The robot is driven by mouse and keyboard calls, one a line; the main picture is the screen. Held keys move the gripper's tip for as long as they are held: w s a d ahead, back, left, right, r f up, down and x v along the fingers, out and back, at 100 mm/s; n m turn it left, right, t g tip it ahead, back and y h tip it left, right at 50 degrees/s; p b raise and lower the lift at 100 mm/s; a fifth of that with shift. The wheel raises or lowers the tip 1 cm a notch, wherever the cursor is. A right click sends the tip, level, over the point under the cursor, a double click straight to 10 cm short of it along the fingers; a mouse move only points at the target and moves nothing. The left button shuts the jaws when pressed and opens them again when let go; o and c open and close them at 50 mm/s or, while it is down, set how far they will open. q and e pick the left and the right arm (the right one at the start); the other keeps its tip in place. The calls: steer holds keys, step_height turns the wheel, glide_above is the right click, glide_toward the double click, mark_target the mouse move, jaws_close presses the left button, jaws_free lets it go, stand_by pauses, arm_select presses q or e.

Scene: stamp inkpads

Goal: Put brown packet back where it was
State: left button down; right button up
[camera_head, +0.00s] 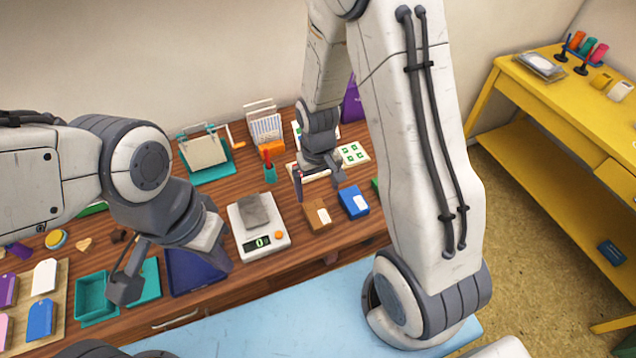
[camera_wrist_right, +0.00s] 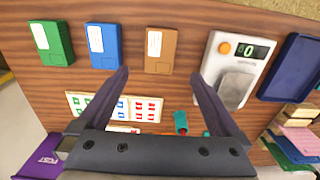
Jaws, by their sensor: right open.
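The brown packet (camera_head: 318,214) with a white label lies flat on the wooden table, between the scale and the blue packet (camera_head: 354,201). It also shows in the right wrist view (camera_wrist_right: 161,52), just beyond my fingertips and roughly midway between them. My right gripper (camera_head: 320,181) is open and empty near the packet, apart from it; its two fingers (camera_wrist_right: 160,76) are spread wide in the wrist view. My left gripper (camera_head: 128,284) hangs low over the teal trays at the left; its jaw state is unclear.
A white scale (camera_head: 279,244) with a grey block (camera_head: 257,210) on it stands beside the brown packet. A dark blue tray (camera_wrist_right: 296,65) lies past the scale. A green packet (camera_wrist_right: 52,43) is beside the blue one. A stamp card (camera_wrist_right: 147,108) lies near the packets.

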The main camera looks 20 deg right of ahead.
steer(key=s+a+r+n, duration=0.4)
steer(key=s+a+r, duration=0.4)
steer(key=a+r, duration=0.3)
steer(key=s+a+r+n+y, duration=0.1)
steer(key=s+r+n, duration=0.2)
steer(key=s+r, duration=0.3)
steer(key=s, duration=0.4)
steer(key=shift+a+r, duration=0.2)
